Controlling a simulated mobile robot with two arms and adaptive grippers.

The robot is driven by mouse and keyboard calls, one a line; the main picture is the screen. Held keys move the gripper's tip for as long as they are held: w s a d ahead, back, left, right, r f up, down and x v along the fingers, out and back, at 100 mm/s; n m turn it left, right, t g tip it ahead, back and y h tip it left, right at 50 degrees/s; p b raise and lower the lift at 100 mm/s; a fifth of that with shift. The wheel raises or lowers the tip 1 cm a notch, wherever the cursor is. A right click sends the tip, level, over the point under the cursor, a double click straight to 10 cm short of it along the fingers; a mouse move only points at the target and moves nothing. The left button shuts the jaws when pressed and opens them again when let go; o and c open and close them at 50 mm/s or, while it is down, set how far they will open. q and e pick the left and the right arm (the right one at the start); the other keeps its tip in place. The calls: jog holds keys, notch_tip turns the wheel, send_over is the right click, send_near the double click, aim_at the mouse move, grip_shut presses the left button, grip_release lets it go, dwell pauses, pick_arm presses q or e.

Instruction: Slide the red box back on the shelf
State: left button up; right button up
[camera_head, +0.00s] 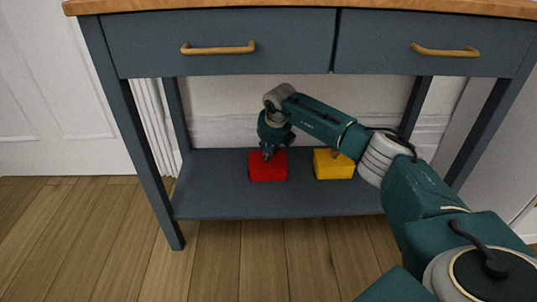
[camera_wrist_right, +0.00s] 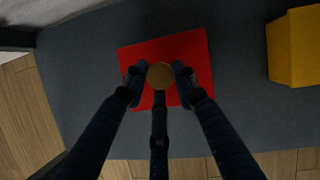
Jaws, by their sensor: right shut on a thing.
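The red box (camera_head: 268,170) sits on the lower shelf (camera_head: 225,206) of the dark blue-grey console table. A yellow box (camera_head: 334,164) sits to its right on the same shelf. My right gripper (camera_head: 268,153) reaches in under the drawers and is at the top of the red box. In the right wrist view, the fingers of my right gripper (camera_wrist_right: 160,78) close around a round tan knob (camera_wrist_right: 160,75) on top of the red box (camera_wrist_right: 198,55). The yellow box (camera_wrist_right: 295,48) shows at the upper right there, apart from the red one. My left gripper is not in view.
Two drawers with brass handles (camera_head: 218,49) are above the shelf, and table legs (camera_head: 140,165) bound it at the sides. Bare shelf lies left of the red box. A white wall (camera_head: 235,110) stands behind. Wooden floor (camera_head: 100,230) is in front.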

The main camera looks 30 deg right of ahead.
jog(key=o, duration=1.2)
